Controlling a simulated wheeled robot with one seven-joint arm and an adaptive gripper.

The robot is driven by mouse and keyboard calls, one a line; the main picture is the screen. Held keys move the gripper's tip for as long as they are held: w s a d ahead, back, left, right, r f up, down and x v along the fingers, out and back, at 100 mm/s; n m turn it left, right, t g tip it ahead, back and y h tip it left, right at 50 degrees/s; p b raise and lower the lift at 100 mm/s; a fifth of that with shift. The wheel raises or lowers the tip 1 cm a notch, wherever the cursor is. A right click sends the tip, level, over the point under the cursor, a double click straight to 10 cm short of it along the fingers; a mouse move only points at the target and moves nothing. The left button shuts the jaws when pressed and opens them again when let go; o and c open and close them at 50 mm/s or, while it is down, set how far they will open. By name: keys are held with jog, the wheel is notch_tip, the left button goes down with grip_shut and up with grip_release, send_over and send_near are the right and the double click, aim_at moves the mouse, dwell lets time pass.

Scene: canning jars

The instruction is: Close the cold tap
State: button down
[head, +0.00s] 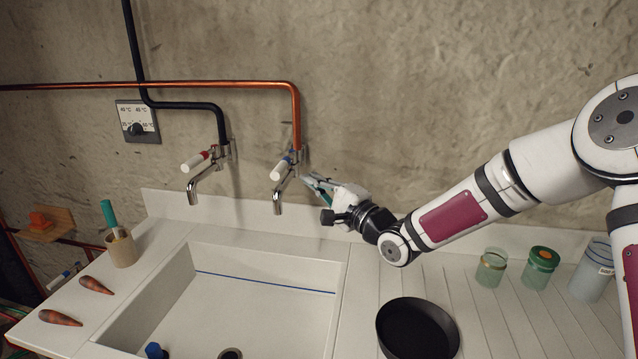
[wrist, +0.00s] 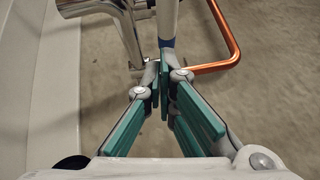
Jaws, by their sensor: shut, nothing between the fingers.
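The cold tap (head: 279,190) is the right-hand chrome tap on the wall, under the copper pipe. Its white lever (head: 281,170) has a blue band and points out to the lower left. My gripper (head: 306,178) is just right of this tap, with its fingers pointing left toward it. In the wrist view the shut, empty fingers (wrist: 162,72) end close to the lever's blue band (wrist: 167,42). I cannot tell whether they touch it. The chrome spout (wrist: 92,6) shows at the upper left there. I see no clear stream of water below the tap.
The hot tap (head: 205,172) with a red band is to the left. The white sink (head: 265,285) lies below. A black pan (head: 418,330) and glass jars (head: 491,268) stand on the drainboard at right. A brush holder (head: 121,249) and carrots (head: 95,285) are at left.

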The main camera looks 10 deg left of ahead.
jog(key=s+d+n+h, duration=0.2)
jog(key=s+d+h, duration=0.25)
jog(key=d, duration=0.55)
jog(key=s+d+n+g+h, duration=0.15)
jog(key=s+d+h, duration=0.35)
jog(key=d, duration=0.5)
jog(key=s+d+n+h, duration=0.35)
jog(key=d+h, duration=0.25)
jog(key=d, duration=0.3)
jog(key=s+d+r+g, duration=0.1)
jog(key=s+d+g, duration=0.1)
jog(key=s, duration=1)
jog(key=s+d+r+n+g, duration=0.1)
jog(key=s+d, duration=0.4)
jog(key=s, duration=0.7)
jog(key=shift+s+r+g+h, duration=0.15)
jog(key=shift+r+g+h, duration=0.15)
jog(key=shift+g, duration=0.45)
